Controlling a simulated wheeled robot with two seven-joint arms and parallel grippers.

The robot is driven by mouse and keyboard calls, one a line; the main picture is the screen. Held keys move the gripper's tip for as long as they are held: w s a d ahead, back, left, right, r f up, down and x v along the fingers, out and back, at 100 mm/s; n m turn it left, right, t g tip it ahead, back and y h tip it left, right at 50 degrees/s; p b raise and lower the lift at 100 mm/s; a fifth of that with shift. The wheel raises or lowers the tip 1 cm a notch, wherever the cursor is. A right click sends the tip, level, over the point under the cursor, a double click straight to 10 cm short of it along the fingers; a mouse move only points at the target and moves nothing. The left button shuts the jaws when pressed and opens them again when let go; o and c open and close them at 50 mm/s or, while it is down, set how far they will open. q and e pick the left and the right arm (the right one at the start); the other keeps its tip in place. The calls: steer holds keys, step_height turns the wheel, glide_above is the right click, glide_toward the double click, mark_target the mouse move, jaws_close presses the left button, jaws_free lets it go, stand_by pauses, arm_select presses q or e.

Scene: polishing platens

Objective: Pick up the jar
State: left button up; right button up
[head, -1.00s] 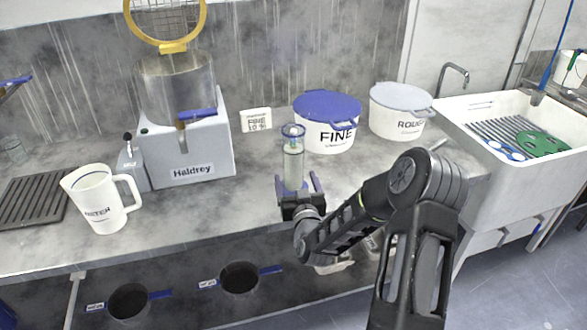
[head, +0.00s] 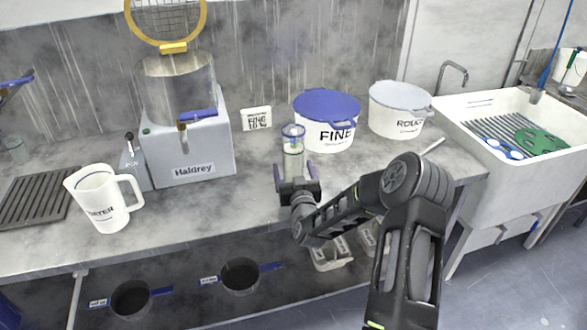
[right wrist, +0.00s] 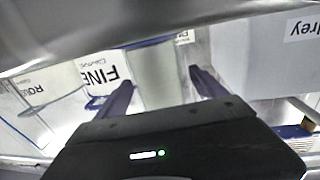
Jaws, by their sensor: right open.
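The jar (head: 293,148) is a tall clear cylinder with a blue rim, upright on the grey bench in the middle of the head view. Its lower part is hidden behind my right gripper. My right gripper (head: 295,172) is open, at the near side of the jar, low on its body, with a finger to either side. In the right wrist view, the pale, see-through jar (right wrist: 160,75) shows between the two spread fingers of the gripper (right wrist: 165,88). I cannot tell whether either finger touches it. My left gripper is not in view.
A FINE tub (head: 327,132) with a blue lid stands just right of the jar, and a ROUGH tub (head: 398,118) beyond it. The Haldrey machine (head: 190,150) and a white pitcher (head: 104,200) stand left. The sink (head: 470,150) is at right.

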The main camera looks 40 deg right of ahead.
jaws_close()
steer(key=shift+r, duration=0.15)
stand_by(1.1)
